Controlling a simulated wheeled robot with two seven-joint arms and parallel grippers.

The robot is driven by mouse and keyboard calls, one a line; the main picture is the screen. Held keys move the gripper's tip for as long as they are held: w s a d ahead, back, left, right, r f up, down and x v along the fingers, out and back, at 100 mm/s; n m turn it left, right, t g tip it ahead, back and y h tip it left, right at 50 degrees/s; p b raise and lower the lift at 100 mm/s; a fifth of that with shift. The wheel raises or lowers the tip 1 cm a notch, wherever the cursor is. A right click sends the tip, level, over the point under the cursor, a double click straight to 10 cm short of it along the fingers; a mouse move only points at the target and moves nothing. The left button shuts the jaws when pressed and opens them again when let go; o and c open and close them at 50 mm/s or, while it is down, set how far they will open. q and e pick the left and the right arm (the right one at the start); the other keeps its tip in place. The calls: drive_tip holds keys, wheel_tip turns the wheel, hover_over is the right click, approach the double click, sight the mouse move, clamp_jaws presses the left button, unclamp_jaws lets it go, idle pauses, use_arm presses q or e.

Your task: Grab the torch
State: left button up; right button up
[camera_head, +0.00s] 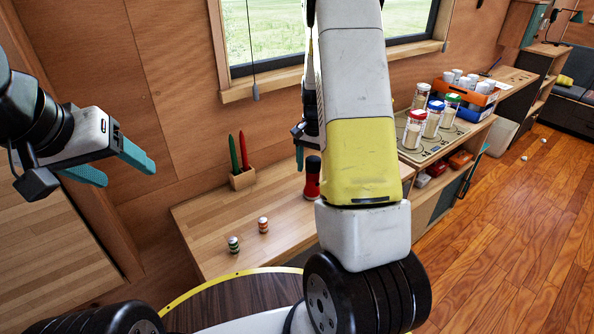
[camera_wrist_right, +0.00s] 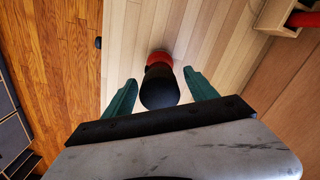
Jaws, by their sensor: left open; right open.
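The torch (camera_head: 312,178), red with a black top, stands upright on the wooden counter in the head view, partly hidden by my right arm. In the right wrist view the torch (camera_wrist_right: 160,88) appears between the teal fingers of my right gripper (camera_wrist_right: 160,77), its black end toward the camera. That gripper is open, with a gap on both sides of the torch. In the head view my right gripper is mostly hidden behind my arm; a teal finger shows just left of the torch. My left gripper (camera_head: 122,170) is open and empty, at the left, well away from the torch.
Two small striped shakers (camera_head: 263,225) stand at the counter's front left. A wooden holder (camera_head: 242,179) with a green and a red stick stands by the wall. Lidded jars (camera_head: 414,130) and an orange crate (camera_head: 462,108) are right. Counter (camera_head: 205,215) around the torch is clear.

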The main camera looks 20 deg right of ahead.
drive_tip(key=shift+f, duration=0.55)
clamp_jaws()
drive_tip(key=shift+r, duration=0.2)
